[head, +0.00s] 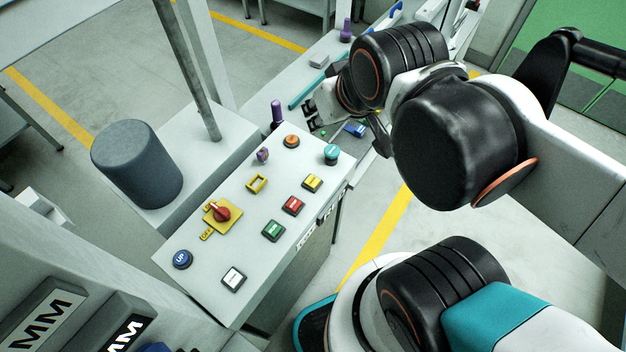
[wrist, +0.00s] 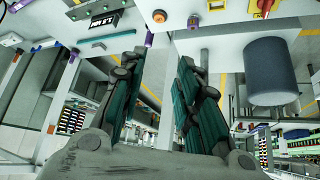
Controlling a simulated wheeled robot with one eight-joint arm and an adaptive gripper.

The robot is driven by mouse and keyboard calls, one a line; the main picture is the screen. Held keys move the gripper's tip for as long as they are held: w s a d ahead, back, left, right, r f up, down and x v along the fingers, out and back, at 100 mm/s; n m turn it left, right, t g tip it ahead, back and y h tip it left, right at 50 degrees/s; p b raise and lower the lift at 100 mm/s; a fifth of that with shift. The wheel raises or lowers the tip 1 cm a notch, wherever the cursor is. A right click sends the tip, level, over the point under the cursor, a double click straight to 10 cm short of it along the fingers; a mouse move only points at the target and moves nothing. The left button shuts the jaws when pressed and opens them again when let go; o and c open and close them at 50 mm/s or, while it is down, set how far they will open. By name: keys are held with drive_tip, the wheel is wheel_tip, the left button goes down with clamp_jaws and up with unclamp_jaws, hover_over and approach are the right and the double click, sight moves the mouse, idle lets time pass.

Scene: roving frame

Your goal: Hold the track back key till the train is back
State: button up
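A pale control panel (head: 205,282) carries several coloured keys. A blue key (head: 182,259) is marked UP; white (head: 233,277), green (head: 274,230), red (head: 293,205) and yellow (head: 312,182) keys follow along its near side. A teal round button (head: 331,153) and an orange one (head: 291,141) sit at the far end. I cannot read which key is track back. My gripper (head: 318,112) is beyond the panel's far end, apart from the keys. In the wrist view my gripper's two fingers (wrist: 157,68) stand apart with nothing between them. I cannot make out a train.
A red rotary knob (head: 222,211) on a yellow plate and a yellow frame (head: 257,183) rise from the panel. A dark grey cylinder (head: 137,164) and a metal post (head: 187,70) stand left of it. A bench with small items lies behind my gripper. Yellow lines mark the floor.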

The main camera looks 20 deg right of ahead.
drive_tip(key=shift+c, duration=0.2)
clamp_jaws()
idle(1.0)
